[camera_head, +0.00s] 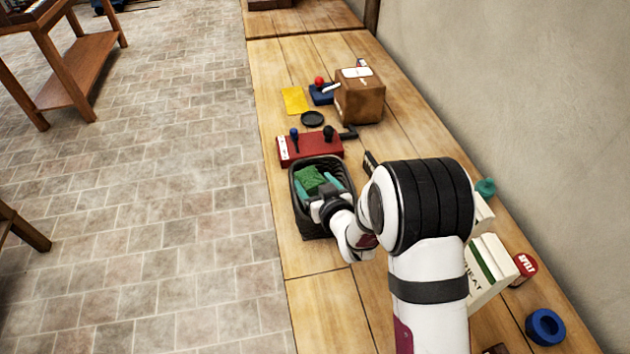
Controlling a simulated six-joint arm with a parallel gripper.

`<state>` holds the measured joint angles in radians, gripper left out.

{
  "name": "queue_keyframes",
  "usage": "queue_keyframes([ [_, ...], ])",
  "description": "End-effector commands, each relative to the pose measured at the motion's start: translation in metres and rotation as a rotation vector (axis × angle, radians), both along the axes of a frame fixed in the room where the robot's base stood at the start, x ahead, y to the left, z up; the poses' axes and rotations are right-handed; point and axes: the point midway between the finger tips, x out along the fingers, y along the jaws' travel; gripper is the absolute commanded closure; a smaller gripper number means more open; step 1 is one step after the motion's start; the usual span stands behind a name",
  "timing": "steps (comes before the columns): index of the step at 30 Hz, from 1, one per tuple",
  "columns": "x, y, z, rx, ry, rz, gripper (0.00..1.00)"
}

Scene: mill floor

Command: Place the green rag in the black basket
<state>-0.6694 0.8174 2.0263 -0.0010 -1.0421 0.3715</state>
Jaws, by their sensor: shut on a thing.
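The green rag (310,178) shows at the far end of my gripper, within the outline of the black basket's opening. The black basket (303,223) stands on the wooden table near its left edge. My wrist hides part of the basket's right side and interior. I cannot tell whether the rag touches the basket's bottom.
A red box (309,147) sits just behind the basket. Farther back are a black disc (312,118), a yellow sheet (295,100) and a brown carton (360,97). A blue ring (545,327) and a red can (524,266) stand at the right.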

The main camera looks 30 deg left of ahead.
Motion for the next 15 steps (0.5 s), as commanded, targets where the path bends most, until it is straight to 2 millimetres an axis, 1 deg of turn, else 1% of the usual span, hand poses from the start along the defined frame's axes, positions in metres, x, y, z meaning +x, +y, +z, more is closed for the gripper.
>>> queue_keyframes([
  [7,0.0003,-0.0001,-0.0046,0.001,-0.001,-0.001,1.0],
  [8,0.0003,-0.0001,-0.0048,0.0,0.0,-0.001,0.18],
  [9,0.0003,-0.0001,-0.0048,0.0,0.0,-0.001,0.11],
  [11,0.0002,-0.0001,-0.0048,0.0,0.0,-0.001,0.0],
  [15,0.0002,-0.0001,-0.0047,0.0,0.0,-0.001,0.0],
])
